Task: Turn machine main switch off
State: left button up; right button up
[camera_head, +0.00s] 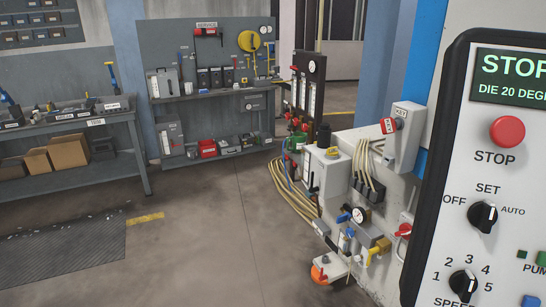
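A grey switch box (405,138) with a red handle (388,126) and a small label sits on the side of the white machine, right of centre; the handle's exact setting is too small to tell. On the control panel (510,168) at the right is a black rotary knob (483,216) marked OFF, SET and AUTO; its mark points roughly up, toward SET. A red STOP button (507,132) sits above it, and a display (512,76) reads STOP and DIE 20 DEGR, cut off by the edge. Neither of my grippers is in view.
Below the box are hoses, a gauge (359,215), valves and a red lever (403,230). A speed knob (463,283) is low on the panel. A workbench (75,128) and a service board (207,55) stand behind. The floor (200,230) at left centre is clear.

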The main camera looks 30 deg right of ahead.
aim_at(405, 230)
jog(key=i+z, duration=0.5)
jog(key=i+j+z, duration=0.15)
jog(key=i+z, duration=0.35)
jog(key=i+j+z, duration=0.35)
jog(key=z, duration=0.15)
jog(key=i, duration=0.1)
